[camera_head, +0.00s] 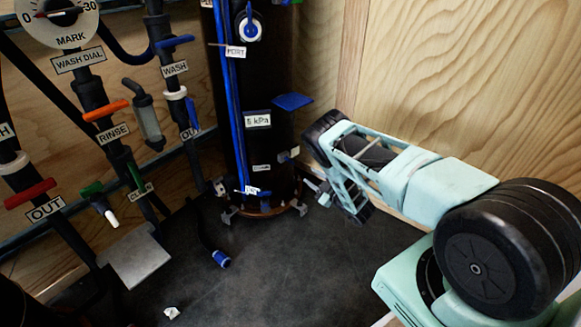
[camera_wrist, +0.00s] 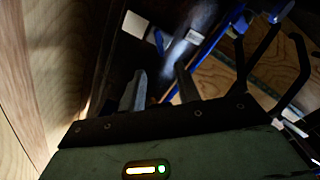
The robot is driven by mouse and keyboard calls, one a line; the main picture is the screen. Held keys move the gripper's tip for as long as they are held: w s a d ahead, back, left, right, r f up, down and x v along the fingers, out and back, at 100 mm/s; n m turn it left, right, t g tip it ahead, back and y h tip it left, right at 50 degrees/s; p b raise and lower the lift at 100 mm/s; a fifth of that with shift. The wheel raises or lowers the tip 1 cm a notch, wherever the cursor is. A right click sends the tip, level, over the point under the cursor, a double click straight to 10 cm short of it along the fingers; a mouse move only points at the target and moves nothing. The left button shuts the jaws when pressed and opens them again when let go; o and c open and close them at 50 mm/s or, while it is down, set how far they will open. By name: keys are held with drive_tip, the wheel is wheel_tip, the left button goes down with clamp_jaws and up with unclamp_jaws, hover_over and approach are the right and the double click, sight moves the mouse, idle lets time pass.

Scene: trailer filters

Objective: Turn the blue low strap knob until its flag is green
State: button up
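A dark upright cylinder (camera_head: 272,150) has blue straps (camera_head: 236,110) running down its front left. A small label (camera_head: 252,190) with blue beside it sits near its base; its writing is too small to read. I cannot make out the low strap knob or its flag for certain. My gripper (camera_head: 316,190) is just right of the cylinder's base, apart from it as far as I can tell. In the wrist view its two dark fingers (camera_wrist: 160,90) stand apart, with a blue strip and the dark cylinder beyond. I see nothing held between them.
A blue flat tab (camera_head: 292,101) juts from the cylinder's right side. A blue-ended hose (camera_head: 221,259) lies on the dark floor (camera_head: 290,275). Pipes with coloured handles, such as the red one (camera_head: 30,193), fill the left. A wooden wall (camera_head: 460,80) stands close behind my arm.

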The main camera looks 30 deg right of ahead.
sight(291, 162)
drive_tip(key=w+b, duration=0.1)
drive_tip(key=w, duration=0.3)
drive_tip(key=w+a+b, duration=0.1)
drive_tip(key=w, duration=0.2)
drive_tip(key=w+a+b, duration=0.1)
drive_tip(key=w+b, duration=0.1)
drive_tip(key=w, duration=0.2)
drive_tip(key=shift+w, duration=0.35)
clamp_jaws()
